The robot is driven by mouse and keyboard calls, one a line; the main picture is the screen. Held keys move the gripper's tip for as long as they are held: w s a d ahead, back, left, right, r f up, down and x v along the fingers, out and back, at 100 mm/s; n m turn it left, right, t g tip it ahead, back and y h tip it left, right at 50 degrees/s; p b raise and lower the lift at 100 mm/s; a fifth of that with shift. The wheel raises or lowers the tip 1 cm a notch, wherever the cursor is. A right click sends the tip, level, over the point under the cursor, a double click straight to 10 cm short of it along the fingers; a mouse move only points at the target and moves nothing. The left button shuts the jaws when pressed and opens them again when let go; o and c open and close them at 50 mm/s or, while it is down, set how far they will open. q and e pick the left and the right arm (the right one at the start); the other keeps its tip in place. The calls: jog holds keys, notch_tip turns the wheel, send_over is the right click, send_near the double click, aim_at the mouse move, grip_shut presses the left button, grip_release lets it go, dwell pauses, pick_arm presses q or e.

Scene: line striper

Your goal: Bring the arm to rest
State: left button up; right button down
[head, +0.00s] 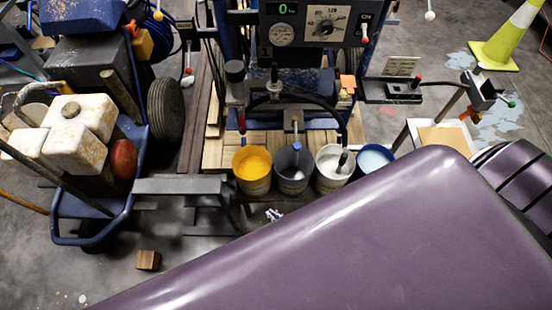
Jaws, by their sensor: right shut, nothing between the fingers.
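A large smooth purple surface, which looks like a link of my own arm, fills the lower right of the head view, very close to the camera. Beside it at the right edge is a dark purple ribbed part, which seems to be my right gripper (515,182). It is shut with nothing held; its fingertips are not clearly made out. It appears apart from the buckets and the machine. My left gripper is not in view. The line striper (318,30) stands at the top middle with a gauge, a dial and a green readout.
A blue cart (62,232) with white jugs (75,130) is left. A wooden block (148,260) lies on the floor. A traffic cone (500,45) stands top right.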

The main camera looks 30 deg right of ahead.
jog(key=shift+s+f, duration=0.15)
dwell(0.5)
jog(key=s+d+f+g, duration=0.2)
jog(key=s+d+f, duration=0.1)
jog(key=s, duration=0.6)
jog(key=s+d+f+g+h, duration=0.1)
jog(key=s+d+f+g, duration=0.2)
jog(key=s, duration=0.6)
jog(key=s+d+f+g, duration=0.2)
jog(key=s+f, duration=0.4)
jog(key=s, duration=0.4)
jog(key=shift+d+g+h, duration=0.4)
